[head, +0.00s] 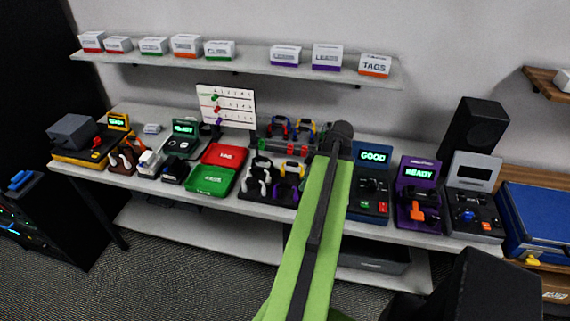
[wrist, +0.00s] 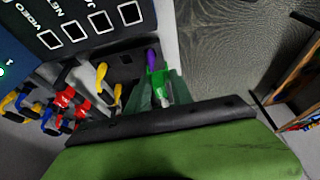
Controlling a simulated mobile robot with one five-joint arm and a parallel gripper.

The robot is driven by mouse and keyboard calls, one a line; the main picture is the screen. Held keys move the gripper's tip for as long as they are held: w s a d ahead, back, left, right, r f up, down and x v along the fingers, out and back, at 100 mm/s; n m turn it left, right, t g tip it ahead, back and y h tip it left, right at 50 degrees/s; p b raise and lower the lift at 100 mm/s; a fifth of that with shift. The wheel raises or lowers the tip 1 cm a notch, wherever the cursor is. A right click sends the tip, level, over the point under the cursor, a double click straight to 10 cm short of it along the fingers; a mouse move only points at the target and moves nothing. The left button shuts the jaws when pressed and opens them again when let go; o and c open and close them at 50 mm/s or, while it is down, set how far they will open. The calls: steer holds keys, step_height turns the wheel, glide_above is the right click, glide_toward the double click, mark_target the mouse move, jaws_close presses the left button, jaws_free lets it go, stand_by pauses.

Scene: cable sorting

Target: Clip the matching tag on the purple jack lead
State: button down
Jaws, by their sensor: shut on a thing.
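My gripper (wrist: 161,90) is shut on a small green piece (wrist: 157,77) with a pale tip. A purple part (wrist: 151,57) adjoins it at the top; I cannot tell whether this is the purple jack lead or whether the two are joined. The held piece is beside a dark rack (wrist: 125,62) whose label panel (wrist: 92,27) reads "VIDEO" and "NET", with more lettering cut off. In the head view my arm's end hides the gripper. A purple looped item (head: 288,180) shows on the black stand left of my arm.
Yellow (wrist: 101,76) and red (wrist: 65,96) connectors sit close on the left in the wrist view. Red (head: 226,155) and green (head: 211,180) trays lie left.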

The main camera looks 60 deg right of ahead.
step_height(320, 180, up, 3)
steer(key=p, duration=0.2)
glide_above(283, 184)
steer(key=shift+s+d, duration=0.25)
step_height(283, 184, down, 5)
steer(key=b, duration=0.5)
steer(key=shift+s, duration=0.1)
stand_by(0.4)
steer(key=shift+f+b, duration=0.45)
steer(key=shift+b, duration=0.05)
steer(key=shift+f+b, duration=0.45)
stand_by(0.6)
steer(key=shift+c, duration=2.4)
jaws_free()
steer(key=shift+r, duration=0.15)
